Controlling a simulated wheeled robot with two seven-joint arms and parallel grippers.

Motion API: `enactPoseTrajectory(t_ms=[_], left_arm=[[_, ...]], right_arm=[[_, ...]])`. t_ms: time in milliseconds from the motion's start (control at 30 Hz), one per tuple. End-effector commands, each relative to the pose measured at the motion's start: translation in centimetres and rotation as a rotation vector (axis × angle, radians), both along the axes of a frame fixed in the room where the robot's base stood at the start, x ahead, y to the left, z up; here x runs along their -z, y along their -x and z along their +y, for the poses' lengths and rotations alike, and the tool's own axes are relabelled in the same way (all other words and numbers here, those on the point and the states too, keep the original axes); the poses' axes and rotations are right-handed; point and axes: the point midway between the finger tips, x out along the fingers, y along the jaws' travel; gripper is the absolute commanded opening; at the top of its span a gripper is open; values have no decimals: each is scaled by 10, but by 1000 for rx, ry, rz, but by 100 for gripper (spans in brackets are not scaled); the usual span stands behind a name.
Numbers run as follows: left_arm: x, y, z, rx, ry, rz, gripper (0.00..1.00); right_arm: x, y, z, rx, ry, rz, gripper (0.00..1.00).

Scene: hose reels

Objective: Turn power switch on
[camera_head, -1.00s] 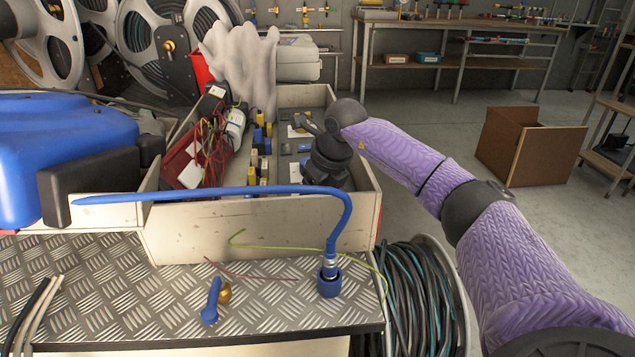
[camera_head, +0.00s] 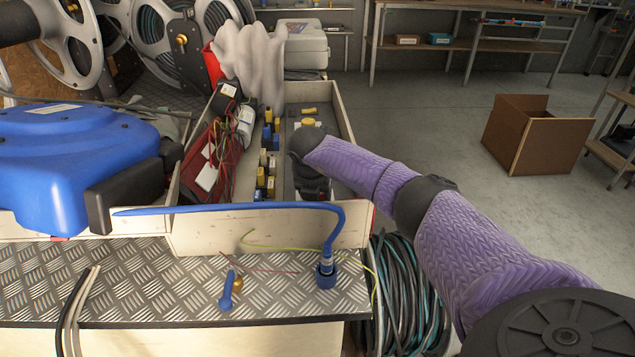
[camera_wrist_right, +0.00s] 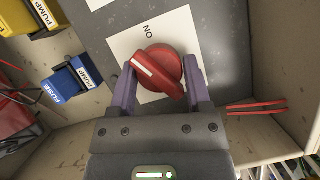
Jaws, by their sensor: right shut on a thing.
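The power switch is a red rotary knob (camera_wrist_right: 160,70) with a white line, on a white label plate marked "ON" (camera_wrist_right: 127,45). The line slants from upper left to lower right in the right wrist view, and the "ON" text reads upside down beyond the knob. My right gripper (camera_wrist_right: 160,88) is shut on the red knob, one finger on each side. In the head view my right gripper (camera_head: 312,185) is inside the wooden box (camera_head: 270,232), and my own arm and wrist hide the knob. My left gripper is not in view.
Blue and yellow "PUMP" and "FUSE" blocks (camera_wrist_right: 70,85) sit left of the knob. A red-handled tool (camera_wrist_right: 257,107) lies to its right. The box walls stand close around my gripper. A blue hose (camera_head: 230,208) crosses the box front.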

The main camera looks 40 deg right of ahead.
Motion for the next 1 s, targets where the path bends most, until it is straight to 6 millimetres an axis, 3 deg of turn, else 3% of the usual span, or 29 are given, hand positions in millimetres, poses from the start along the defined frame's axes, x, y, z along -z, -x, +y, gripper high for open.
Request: enactPoseTrajectory(t_ms=[500,1000], left_arm=[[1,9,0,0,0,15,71],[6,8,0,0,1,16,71]], right_arm=[[-1,-3,1,408,-1,-7,3],[-2,-4,1,556,-1,-8,4]])
